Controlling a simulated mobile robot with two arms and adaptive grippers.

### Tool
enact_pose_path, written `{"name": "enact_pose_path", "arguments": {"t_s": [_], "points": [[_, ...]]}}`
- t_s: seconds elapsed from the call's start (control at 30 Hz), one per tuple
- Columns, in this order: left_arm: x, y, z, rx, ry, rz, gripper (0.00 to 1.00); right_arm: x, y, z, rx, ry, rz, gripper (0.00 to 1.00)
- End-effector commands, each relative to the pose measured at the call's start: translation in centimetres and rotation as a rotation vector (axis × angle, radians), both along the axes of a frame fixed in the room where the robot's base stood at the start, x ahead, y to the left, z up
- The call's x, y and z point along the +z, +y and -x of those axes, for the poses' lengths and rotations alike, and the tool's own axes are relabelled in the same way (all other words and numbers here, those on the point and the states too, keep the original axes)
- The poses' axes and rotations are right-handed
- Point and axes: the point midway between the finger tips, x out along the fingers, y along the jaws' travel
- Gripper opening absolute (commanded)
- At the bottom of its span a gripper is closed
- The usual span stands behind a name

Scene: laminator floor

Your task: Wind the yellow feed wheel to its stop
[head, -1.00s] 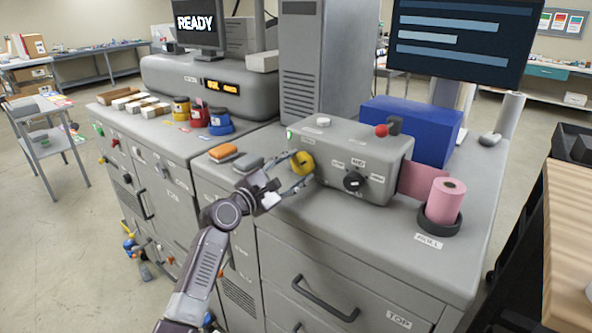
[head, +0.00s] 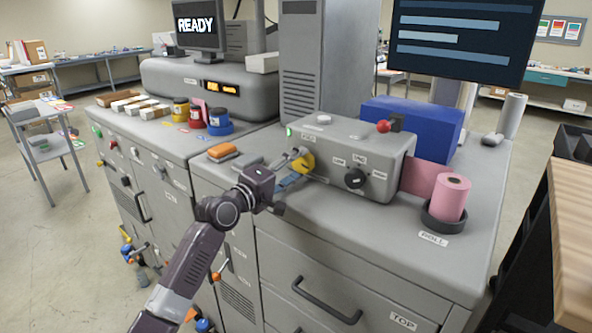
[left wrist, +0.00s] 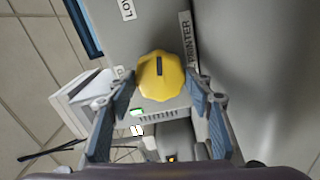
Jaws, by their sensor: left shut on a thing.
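The yellow feed wheel (head: 304,165) is on the left end of the grey laminator unit (head: 347,148). In the left wrist view the wheel (left wrist: 161,76) faces me, with a dark mark on its face running nearly up and down. My left gripper (head: 296,168) reaches the wheel from the left and is shut on it. Its two blue-grey fingers (left wrist: 160,85) show one on each side of the wheel. In the head view the fingers cover part of the wheel. My right gripper is in no view.
An orange block (head: 222,152) lies left of the wheel on the grey cabinet top. A black knob (head: 355,178) and a red ball-ended lever (head: 384,127) are on the unit. A pink roll (head: 449,197) stands at the right. The front of the cabinet top is clear.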

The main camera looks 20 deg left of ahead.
Motion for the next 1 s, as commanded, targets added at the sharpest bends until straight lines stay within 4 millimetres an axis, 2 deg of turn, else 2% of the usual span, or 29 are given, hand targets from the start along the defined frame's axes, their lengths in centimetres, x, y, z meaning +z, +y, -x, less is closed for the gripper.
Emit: {"name": "enact_pose_path", "arguments": {"t_s": [0.6,1.0], "points": [[-0.5,0.0,0.0,-0.003,-0.193,-0.553,0.23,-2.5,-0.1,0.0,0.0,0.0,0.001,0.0],[-0.5,-0.1,0.0,-0.005,-0.291,-0.827,0.23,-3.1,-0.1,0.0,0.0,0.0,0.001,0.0]]}}
